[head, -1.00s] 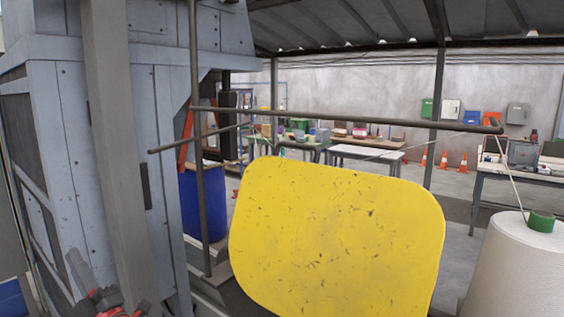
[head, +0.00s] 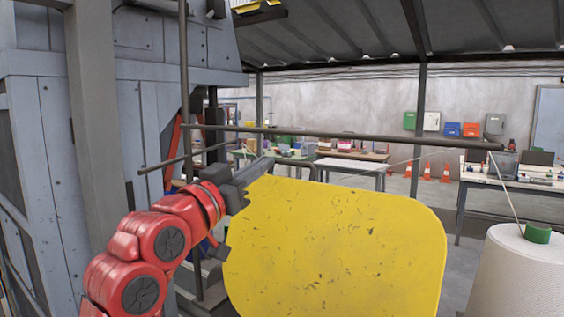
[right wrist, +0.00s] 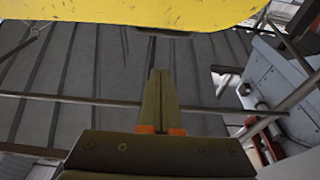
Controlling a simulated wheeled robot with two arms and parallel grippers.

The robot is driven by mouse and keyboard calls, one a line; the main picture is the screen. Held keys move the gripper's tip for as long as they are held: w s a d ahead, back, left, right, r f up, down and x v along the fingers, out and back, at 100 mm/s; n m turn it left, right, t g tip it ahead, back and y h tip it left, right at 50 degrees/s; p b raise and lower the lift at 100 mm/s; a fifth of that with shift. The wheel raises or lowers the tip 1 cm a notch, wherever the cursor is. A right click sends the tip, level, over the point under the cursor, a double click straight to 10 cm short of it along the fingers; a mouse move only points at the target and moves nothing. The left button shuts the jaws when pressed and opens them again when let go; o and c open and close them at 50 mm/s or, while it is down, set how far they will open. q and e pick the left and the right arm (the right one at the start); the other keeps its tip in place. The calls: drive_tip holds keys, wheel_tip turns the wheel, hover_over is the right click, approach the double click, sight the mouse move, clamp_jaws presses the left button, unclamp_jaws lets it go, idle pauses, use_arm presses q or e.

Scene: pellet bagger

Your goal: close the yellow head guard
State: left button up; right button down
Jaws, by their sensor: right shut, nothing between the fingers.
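The yellow head guard (head: 335,245) is a scuffed flat panel with rounded corners, upright in the lower middle of the head view. Its underside or edge also crosses the top of the right wrist view (right wrist: 130,12). My right gripper (head: 262,166) is at the guard's upper left corner, its dark fingers overlapping that corner in the picture. I cannot tell whether they touch it. In the right wrist view its fingers (right wrist: 160,74) are together with nothing between them. My left gripper is not in view.
A dark horizontal bar (head: 350,138) runs above the guard, with a post (head: 186,90) at left. The grey machine (head: 40,150) fills the left side. A white thread cone (head: 515,275) with a green core stands at right. Worktables (head: 350,168) and orange cones stand farther back.

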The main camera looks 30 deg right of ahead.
sight(282, 180)
drive_tip(key=d, duration=0.2)
drive_tip(key=w+d+p, duration=0.1)
drive_tip(key=d, duration=0.1)
drive_tip(key=w+d, duration=0.1)
drive_tip(key=d, duration=0.1)
drive_tip(key=shift+w+f, duration=0.25)
drive_tip(key=shift+f, duration=0.05)
drive_tip(key=shift+w+d+f+p, duration=0.1)
drive_tip(key=shift+d+f+p, duration=0.15)
drive_tip(key=shift+d+p, duration=0.05)
